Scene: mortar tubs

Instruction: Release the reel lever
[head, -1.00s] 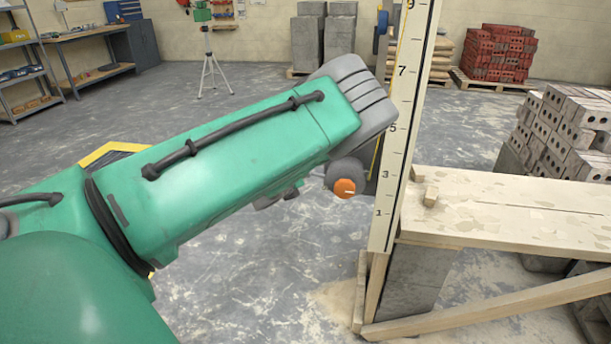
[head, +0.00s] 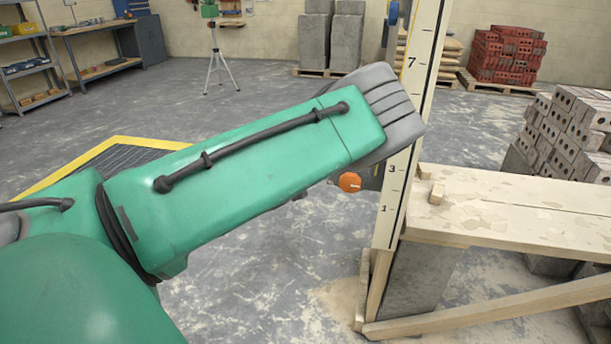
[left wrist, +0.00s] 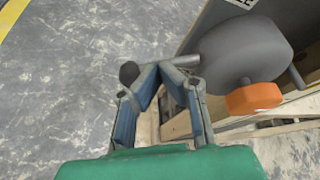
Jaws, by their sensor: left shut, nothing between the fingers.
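The grey drum of the reel (left wrist: 240,48) is at the upper right of the left wrist view, with an orange knob (left wrist: 254,97) on it. The orange knob also shows in the head view (head: 349,182), below the end of my left arm. A grey bar with a round end, which looks like the reel lever (left wrist: 129,72), reaches left from the drum. My left gripper (left wrist: 152,72) is shut and empty, its blue-padded fingertips meeting at the bar. I cannot tell whether they touch it. In the head view my arm hides the lever and most of the reel.
An upright numbered staff (head: 408,150) stands against the left end of a plank bench (head: 520,205), close to my arm. A small wooden block (head: 437,194) is on the plank. Grey bricks (head: 565,130) are stacked behind it. The floor at left is mostly clear, with a yellow-edged grate (head: 125,158).

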